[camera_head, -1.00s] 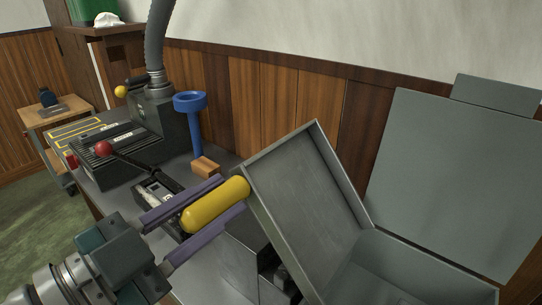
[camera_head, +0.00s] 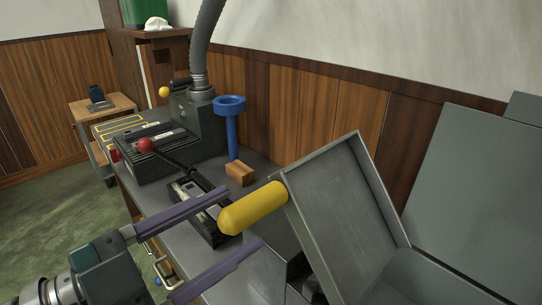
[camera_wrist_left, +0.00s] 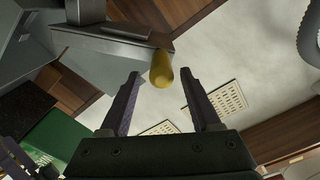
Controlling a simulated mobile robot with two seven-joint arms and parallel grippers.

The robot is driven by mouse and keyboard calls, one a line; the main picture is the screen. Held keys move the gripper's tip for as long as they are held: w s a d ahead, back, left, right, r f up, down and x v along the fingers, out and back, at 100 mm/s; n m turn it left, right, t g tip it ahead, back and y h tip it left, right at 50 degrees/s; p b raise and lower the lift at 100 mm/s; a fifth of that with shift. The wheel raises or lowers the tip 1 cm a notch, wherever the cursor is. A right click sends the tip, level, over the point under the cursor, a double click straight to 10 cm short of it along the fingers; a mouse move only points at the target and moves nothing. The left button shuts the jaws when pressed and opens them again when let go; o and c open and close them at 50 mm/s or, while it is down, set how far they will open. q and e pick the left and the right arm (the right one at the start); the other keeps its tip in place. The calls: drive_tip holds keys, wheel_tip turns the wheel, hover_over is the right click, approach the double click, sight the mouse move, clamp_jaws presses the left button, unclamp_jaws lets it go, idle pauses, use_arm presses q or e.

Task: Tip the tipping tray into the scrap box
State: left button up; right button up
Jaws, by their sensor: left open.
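The grey tipping tray (camera_head: 345,215) is steeply tilted, its open inside facing right toward the grey box that appears to be the scrap box (camera_head: 425,275). The tray's yellow handle (camera_head: 250,208) sticks out to the left; it also shows in the left wrist view (camera_wrist_left: 161,70). My left gripper (camera_head: 243,217) is open, its purple fingers apart with the tips near the handle, and most of the handle lies beyond them. The wrist view shows nothing gripped between the fingers (camera_wrist_left: 161,76). The inside bottom of the box is out of view. My right gripper is not in view.
On the grey bench stand a blue funnel-like post (camera_head: 231,125), a wooden block (camera_head: 240,174), a black device with a red-knobbed lever (camera_head: 146,146) and a dark machine with a hose (camera_head: 198,120). A tall grey panel (camera_head: 475,190) stands at right. Green floor is open at left.

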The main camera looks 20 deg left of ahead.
use_arm(q)
drive_tip(key=v, duration=0.6)
drive_tip(key=shift+b, duration=0.3)
drive_tip(key=w+a+f+n+g+y+p, duration=0.2)
drive_tip(key=w+a+f+n+g+y, duration=0.1)
drive_tip(key=n+g+y, duration=0.3)
drive_tip(key=s+d+n+g+p, duration=0.25)
drive_tip(key=s+g, duration=0.35)
drive_tip(key=s, duration=0.3)
wheel_tip(320, 180, up, 37)
drive_tip(key=s+g+p, duration=0.1)
drive_tip(key=p, duration=3.6)
drive_tip(key=shift+s+d+y, duration=0.15)
drive_tip(key=shift+s+y, duration=0.2)
drive_tip(key=shift+y, duration=0.05)
